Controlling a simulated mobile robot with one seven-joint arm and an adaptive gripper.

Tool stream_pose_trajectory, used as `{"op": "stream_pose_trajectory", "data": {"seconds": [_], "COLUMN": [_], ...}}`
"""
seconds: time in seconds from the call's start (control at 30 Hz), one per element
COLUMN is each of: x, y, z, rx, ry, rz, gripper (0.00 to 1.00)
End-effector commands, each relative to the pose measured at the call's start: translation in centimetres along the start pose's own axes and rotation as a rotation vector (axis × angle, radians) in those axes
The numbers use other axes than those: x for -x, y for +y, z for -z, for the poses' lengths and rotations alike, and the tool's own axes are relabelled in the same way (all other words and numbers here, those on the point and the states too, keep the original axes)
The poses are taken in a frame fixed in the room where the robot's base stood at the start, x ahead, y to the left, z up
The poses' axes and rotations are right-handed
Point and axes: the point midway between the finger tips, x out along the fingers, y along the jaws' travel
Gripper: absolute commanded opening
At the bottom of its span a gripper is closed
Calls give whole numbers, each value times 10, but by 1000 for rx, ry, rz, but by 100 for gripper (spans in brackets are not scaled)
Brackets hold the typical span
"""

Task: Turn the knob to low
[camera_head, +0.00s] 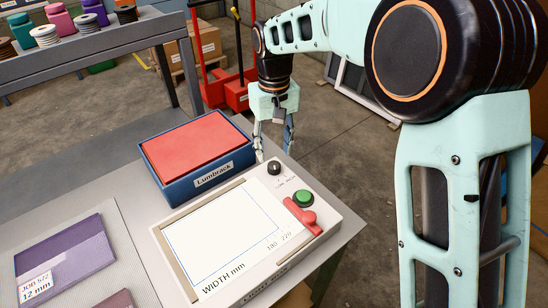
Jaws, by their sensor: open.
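A small black knob (274,168) stands at the top corner of a pale control panel (180,250) on the grey bench. Small lettering lies just below the knob; I cannot read its setting. A green button (303,198) and a red lever (301,217) are on the same panel, to the lower right of the knob. My gripper (273,150) hangs from the arm just above and beyond the knob, with its fingers pointing down. It is open and empty. The fingers appear apart from the knob, one on the left and one on the right.
A blue box with a red top, labelled Lumbrack (198,152), sits close left of the knob. A purple pad (68,258) lies at the lower left. A shelf with spools (100,48) stands behind, and a red hand truck (228,90) stands beyond the bench.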

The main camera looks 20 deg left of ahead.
Motion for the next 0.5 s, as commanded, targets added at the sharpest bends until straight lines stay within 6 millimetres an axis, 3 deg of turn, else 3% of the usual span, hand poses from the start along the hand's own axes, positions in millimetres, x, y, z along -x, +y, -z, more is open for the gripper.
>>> {"op": "stream_pose_trajectory", "data": {"seconds": [0.2,0.5], "x": [46,72], "y": [0,0], "z": [1,0], "rx": [0,-1], "ry": [3,0], "rz": [0,0], "gripper": [43,43]}}
